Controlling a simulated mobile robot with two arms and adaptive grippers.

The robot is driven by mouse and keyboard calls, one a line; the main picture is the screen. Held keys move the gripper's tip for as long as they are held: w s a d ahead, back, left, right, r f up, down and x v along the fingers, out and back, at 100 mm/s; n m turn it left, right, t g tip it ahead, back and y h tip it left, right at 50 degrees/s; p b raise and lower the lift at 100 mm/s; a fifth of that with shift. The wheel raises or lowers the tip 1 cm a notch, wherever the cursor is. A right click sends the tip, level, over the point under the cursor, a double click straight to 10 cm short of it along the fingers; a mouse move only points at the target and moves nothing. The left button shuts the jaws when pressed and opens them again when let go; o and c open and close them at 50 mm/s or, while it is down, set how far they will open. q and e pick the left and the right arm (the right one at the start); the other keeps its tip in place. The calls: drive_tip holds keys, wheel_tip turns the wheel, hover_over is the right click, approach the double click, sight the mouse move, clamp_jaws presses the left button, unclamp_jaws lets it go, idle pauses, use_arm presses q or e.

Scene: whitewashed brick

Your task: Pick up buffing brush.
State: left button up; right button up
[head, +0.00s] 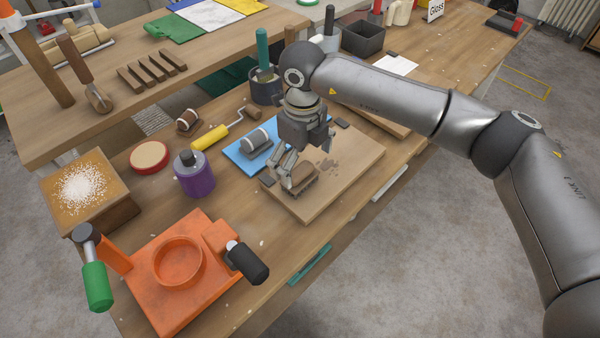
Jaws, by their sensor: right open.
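A brown, brush-like block (304,180), which looks like the buffing brush, lies on a wooden board (345,171) near the bench's front edge. My right gripper (292,183) points down at it, with its fingers open and close around or just above it. I cannot tell whether the fingers touch it. The gripper hides part of the block. My left gripper is not in view.
A blue mat (238,158) with a grey-and-white roll lies left of the board. A dark cup (265,88) is behind the gripper.

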sight(300, 170)
drive_tip(key=shift+w+f, duration=0.1)
drive_tip(key=shift+f, duration=0.3)
drive_tip(key=f, duration=0.2)
drive_tip(key=f+p, duration=0.1)
drive_tip(key=f, duration=0.1)
drive_tip(key=shift+w+a+f, duration=0.1)
drive_tip(key=shift+a+f, duration=0.1)
drive_tip(key=shift+f, duration=0.15)
drive_tip(key=shift+c, duration=0.7)
drive_tip(key=c, duration=0.5)
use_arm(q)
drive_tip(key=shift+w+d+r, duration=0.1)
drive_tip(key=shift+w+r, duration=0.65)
use_arm(e)
drive_tip(key=shift+f, duration=0.1)
drive_tip(key=c, duration=0.7)
